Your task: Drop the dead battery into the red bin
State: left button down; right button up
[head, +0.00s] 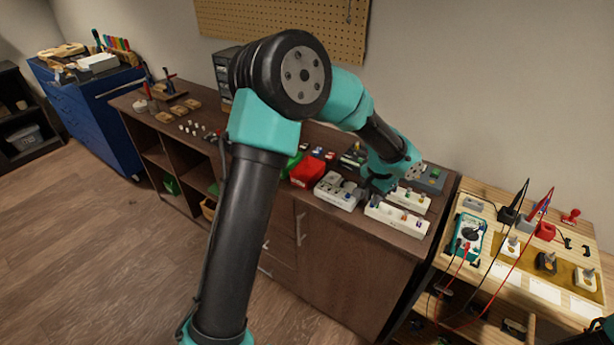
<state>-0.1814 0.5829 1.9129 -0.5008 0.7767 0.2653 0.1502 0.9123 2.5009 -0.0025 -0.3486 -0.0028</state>
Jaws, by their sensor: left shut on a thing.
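A red bin (307,172) stands on the dark brown cabinet top, left of my left gripper. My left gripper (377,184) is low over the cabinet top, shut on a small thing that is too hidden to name. It is between the white trays and just behind the front one. No dead battery can be made out clearly. My right gripper is not in view.
White trays with small coloured parts (398,219) (338,192) flank the gripper closely. A green bin (291,164) is left of the red bin. A wooden bench at right holds a teal multimeter (467,236) with red and black leads.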

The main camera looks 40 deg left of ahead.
pick_arm(q)
jog(key=w+a, duration=0.1)
jog(key=a, duration=0.4)
jog(key=w+a+r, duration=0.1)
jog(key=a, duration=0.3)
jog(key=w+a+r, duration=0.1)
jog(key=w+a, duration=0.1)
jog(key=a, duration=0.3)
jog(key=shift+a+r, duration=0.25)
jog(key=shift+a, duration=0.05)
jog(key=a+r, duration=0.2)
jog(key=a, duration=1.1)
jog(key=shift+s+a+r, duration=0.15)
jog(key=shift+s+r, duration=0.05)
jog(key=shift+f, duration=3.05)
jog(key=c, duration=1.1)
grip_release()
jog(key=shift+o, duration=0.2)
